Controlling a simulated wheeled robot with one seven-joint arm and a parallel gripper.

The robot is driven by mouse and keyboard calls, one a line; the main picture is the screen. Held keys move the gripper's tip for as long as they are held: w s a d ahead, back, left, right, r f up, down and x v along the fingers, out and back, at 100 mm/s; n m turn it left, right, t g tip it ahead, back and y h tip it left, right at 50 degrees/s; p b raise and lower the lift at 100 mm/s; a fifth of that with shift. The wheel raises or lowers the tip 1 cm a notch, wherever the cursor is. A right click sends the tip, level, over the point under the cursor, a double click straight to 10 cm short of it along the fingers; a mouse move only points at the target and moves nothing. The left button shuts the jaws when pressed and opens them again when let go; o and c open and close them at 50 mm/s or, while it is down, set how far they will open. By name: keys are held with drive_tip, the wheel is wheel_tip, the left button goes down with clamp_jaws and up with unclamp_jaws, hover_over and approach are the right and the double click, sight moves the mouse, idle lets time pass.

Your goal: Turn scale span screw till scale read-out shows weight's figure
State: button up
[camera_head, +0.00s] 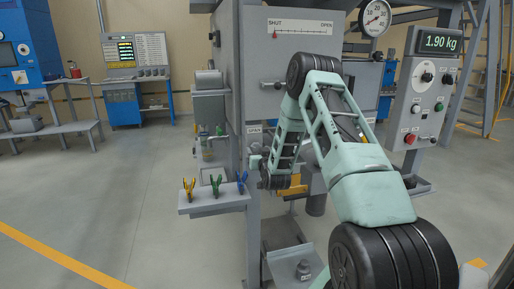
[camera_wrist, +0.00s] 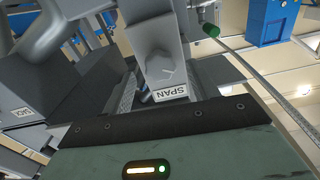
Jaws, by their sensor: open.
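The scale read-out (camera_head: 437,42) on the grey panel at right shows 1.90 kg. My gripper (camera_wrist: 168,80) is open, with one finger on each side of this block. I cannot tell whether the fingers touch the knob. My arm hides part of the station in the head view.
A small tray (camera_head: 213,205) holds yellow, green and blue clamps left of my gripper. A steel post (camera_head: 253,240) stands close by. The grey silo body (camera_head: 290,85) has a SHUT–OPEN scale.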

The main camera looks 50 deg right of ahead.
sight(255, 147)
drive_tip(key=shift+x, duration=1.2)
drive_tip(key=shift+a, duration=0.1)
drive_tip(key=c, duration=1)
drive_tip(key=shift+f+n, duration=0.1)
drive_tip(key=shift+n, duration=0.2)
